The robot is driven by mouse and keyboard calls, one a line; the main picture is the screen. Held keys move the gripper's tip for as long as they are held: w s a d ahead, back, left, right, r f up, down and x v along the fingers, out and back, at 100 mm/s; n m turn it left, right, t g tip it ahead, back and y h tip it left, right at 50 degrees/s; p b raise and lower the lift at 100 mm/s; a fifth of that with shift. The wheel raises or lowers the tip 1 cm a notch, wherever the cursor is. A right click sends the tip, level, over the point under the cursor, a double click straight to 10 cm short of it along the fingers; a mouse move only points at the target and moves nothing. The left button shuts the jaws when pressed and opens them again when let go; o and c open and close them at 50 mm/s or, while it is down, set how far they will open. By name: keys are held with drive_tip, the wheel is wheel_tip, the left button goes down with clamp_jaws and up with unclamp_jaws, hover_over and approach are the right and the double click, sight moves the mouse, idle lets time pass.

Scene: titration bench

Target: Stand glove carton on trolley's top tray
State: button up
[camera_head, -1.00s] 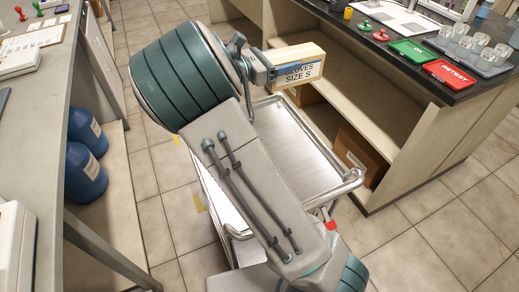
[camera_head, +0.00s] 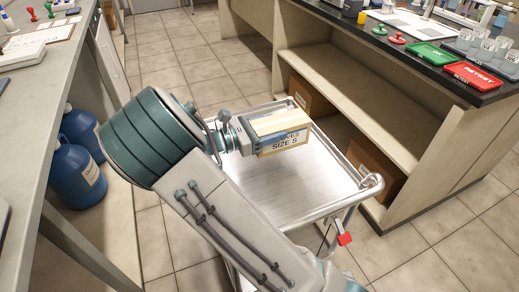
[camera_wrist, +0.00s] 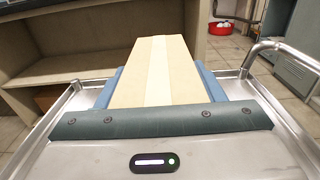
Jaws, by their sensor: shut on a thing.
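The glove carton (camera_head: 284,143) is a pale tan box with a label reading "SIZE S" on its side. My gripper (camera_head: 262,139) is shut on it, with blue fingers on both sides of the box. In the wrist view the carton (camera_wrist: 158,70) lies lengthwise between the fingers of my gripper (camera_wrist: 160,92). The trolley's top tray (camera_head: 310,200) is bare shiny metal with a raised rim and shows below the carton. The carton appears to be above the tray; I cannot tell how large the gap is.
A bench with open shelves (camera_head: 350,95) stands behind the trolley, with brown cartons (camera_head: 372,165) on its lower shelf. The visible tray surface is empty.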

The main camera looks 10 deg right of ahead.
sight(259, 134)
drive_tip(key=a, duration=0.1)
drive_tip(key=a+f, duration=0.2)
drive_tip(key=shift+w+b, duration=0.25)
drive_tip(key=shift+b, duration=0.05)
wheel_tip(259, 134, down, 4)
drive_tip(key=shift+b, duration=0.95)
drive_tip(key=shift+r, duration=0.1)
drive_tip(key=o, duration=1.2)
drive_tip(key=shift+c, duration=0.2)
drive_tip(key=a+p, duration=0.1)
drive_tip(key=a, duration=0.3)
drive_tip(key=s+a+p, duration=0.1)
drive_tip(key=a, duration=0.3)
drive_tip(key=s+a+p, duration=0.1)
drive_tip(key=a, duration=0.3)
drive_tip(key=shift+s, duration=0.2)
